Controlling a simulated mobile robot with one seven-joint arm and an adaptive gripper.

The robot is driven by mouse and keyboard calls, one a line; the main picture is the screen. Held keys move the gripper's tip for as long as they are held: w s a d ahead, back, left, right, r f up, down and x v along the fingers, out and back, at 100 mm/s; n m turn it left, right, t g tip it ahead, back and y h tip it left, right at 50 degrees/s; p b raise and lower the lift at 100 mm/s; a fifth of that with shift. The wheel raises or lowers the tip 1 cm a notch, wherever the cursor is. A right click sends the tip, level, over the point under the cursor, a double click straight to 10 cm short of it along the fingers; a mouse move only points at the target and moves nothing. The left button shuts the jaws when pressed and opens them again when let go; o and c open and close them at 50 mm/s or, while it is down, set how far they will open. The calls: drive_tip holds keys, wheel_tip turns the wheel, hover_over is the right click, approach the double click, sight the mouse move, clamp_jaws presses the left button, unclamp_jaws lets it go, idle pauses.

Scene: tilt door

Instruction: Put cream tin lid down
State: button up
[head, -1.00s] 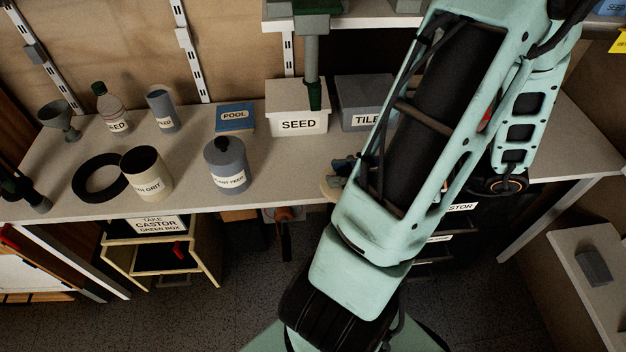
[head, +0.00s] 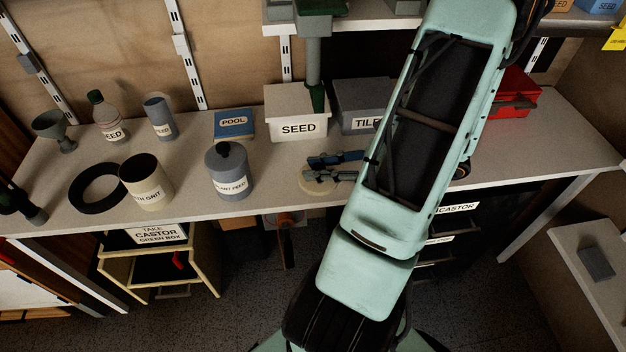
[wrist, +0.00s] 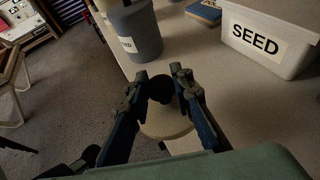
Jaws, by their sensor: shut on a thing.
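The cream tin lid (head: 313,187) is a pale disc with a dark knob. In the wrist view the lid (wrist: 166,124) sits just beneath my fingers, its black knob between them. My gripper (head: 308,167) is shut on the knob, near the workbench's front edge and right of the grey tin. It also shows in the wrist view (wrist: 161,82). The lid looks level; I cannot tell whether it touches the bench. The cream tin (head: 148,185), with a partly readable GRIT label, stands open-topped on the left of the bench.
The grey plant feed tin (head: 228,175) wears its knobbed lid. A black ring (head: 78,200) lies left of the cream tin. The white SEED box (head: 298,103), grey TILE box (head: 350,118) and blue POOL box (head: 234,132) stand behind. Bare bench top (head: 262,168) lies beside the grey tin.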

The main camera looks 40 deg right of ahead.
drive_tip(key=w+f, duration=0.2)
drive_tip(key=shift+d+f, duration=0.1)
drive_tip(key=shift+f, duration=0.2)
drive_tip(key=shift+w+f+b, duration=0.1)
drive_tip(key=shift+f+b, duration=0.45)
drive_tip(key=shift+f, duration=1)
drive_tip(key=shift+f, duration=0.2)
drive_tip(key=o, duration=1)
drive_tip(key=shift+r, duration=0.1)
